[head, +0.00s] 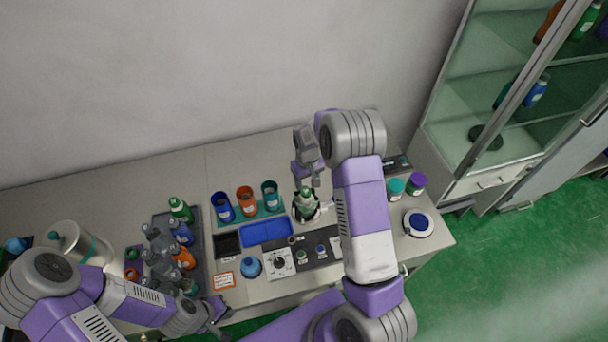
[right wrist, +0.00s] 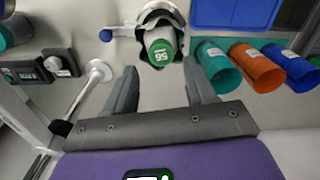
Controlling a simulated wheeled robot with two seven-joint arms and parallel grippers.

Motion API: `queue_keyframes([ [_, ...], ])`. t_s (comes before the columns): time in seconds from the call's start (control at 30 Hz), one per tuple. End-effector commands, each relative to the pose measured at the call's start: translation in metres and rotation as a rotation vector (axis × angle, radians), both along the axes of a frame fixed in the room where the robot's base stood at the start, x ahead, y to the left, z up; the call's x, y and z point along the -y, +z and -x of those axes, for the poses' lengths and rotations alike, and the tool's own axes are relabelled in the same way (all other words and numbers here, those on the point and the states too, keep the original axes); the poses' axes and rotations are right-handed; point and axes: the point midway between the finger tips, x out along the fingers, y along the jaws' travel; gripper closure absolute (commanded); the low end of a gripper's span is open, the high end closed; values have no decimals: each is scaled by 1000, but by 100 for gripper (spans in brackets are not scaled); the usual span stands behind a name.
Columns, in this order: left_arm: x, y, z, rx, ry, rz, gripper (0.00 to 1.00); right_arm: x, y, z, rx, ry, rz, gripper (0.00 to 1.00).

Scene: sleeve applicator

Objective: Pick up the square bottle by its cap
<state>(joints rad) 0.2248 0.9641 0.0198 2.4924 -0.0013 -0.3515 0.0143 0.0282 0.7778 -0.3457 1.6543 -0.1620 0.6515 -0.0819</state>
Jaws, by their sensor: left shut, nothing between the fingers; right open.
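A pale bottle with a green cap (head: 306,194) stands in a dark-and-white holder on the bench. In the right wrist view its green cap (right wrist: 161,52) carries a label reading 56. I cannot tell whether its body is square. My right gripper (right wrist: 163,78) is open and empty, with the cap just beyond and roughly between its fingertips, not gripped. In the head view the right gripper (head: 309,174) hangs just above the bottle. My left gripper (head: 217,316) is shut and empty near the bench's front edge, right of the rack.
A grey rack (head: 196,244) holds several bottles at left. Blue, orange and teal cups (head: 246,200) stand left of the holder, behind a blue tray (head: 266,232). A control panel (head: 321,249) lies in front. A white lever (right wrist: 94,80) is close left of my right fingers.

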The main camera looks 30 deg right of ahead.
Motion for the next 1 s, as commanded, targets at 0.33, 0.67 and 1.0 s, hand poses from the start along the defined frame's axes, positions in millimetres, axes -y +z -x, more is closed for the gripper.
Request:
queue_keyframes([
  [0.33, 0, -33, -1, 2, 1, 0, 100, 0, -51, 0, -1, 0, -1, 45],
  [0.67, 0, -58, -1, 2, 1, 0, 100, -1, -81, -1, 1, 0, -1, 45],
  [1.0, 0, -57, -1, 2, 1, 0, 100, -1, -79, -1, 1, 0, -1, 57],
])
